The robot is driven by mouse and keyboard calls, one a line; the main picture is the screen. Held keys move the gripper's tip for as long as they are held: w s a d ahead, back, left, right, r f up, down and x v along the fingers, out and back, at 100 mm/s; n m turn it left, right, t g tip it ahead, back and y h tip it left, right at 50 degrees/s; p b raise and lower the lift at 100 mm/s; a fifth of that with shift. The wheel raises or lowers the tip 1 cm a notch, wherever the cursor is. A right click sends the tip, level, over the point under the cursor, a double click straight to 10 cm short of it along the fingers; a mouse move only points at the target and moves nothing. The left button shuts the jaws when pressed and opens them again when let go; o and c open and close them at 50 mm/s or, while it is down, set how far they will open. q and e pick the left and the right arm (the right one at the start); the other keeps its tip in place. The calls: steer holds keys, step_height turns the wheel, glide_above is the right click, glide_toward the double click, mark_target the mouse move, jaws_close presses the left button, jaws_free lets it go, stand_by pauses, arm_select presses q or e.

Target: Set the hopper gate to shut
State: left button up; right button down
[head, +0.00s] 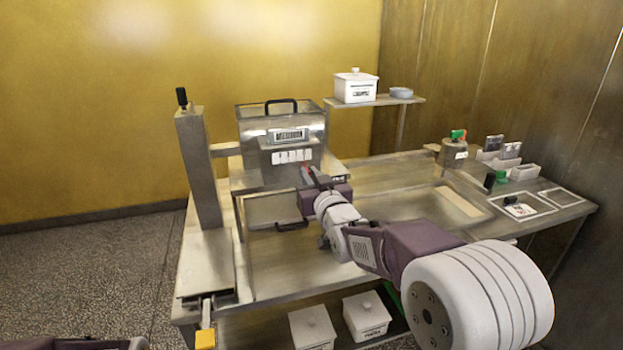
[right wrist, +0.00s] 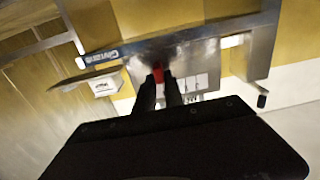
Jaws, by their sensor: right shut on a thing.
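The hopper (head: 255,134) is a clear and metal box with a black handle on top, standing on the machine at the back of the bench. A small red handle (head: 304,168) sits low on its front, by the right end of a row of white tags. My right gripper (head: 309,177) reaches it from the front right and is shut on it. In the right wrist view the red handle (right wrist: 158,75) shows between the two dark fingertips (right wrist: 159,84). The fingers hide most of it, and I cannot tell the gate's position. My left gripper is out of view.
A metal post (head: 201,170) with a black knob stands left of the hopper. A shelf (head: 408,101) at the back right holds a white lidded box (head: 355,87). Small holders and trays crowd the bench's right end. Two white lidded boxes (head: 366,315) sit below the bench.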

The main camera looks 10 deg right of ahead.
steer(key=shift+a+r+h, duration=0.1)
steer(key=shift+h, duration=0.2)
steer(key=c, duration=1.7)
jaws_free()
steer(key=shift+o, duration=1.3)
steer(key=shift+d, duration=0.55)
steer(key=shift+s+a, duration=0.25)
steer(key=shift+a, duration=0.1)
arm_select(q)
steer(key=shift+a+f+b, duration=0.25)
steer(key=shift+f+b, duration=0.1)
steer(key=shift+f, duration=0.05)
arm_select(e)
steer(key=s, duration=0.8)
steer(key=shift+s+d, duration=0.3)
steer(key=shift+s, duration=0.05)
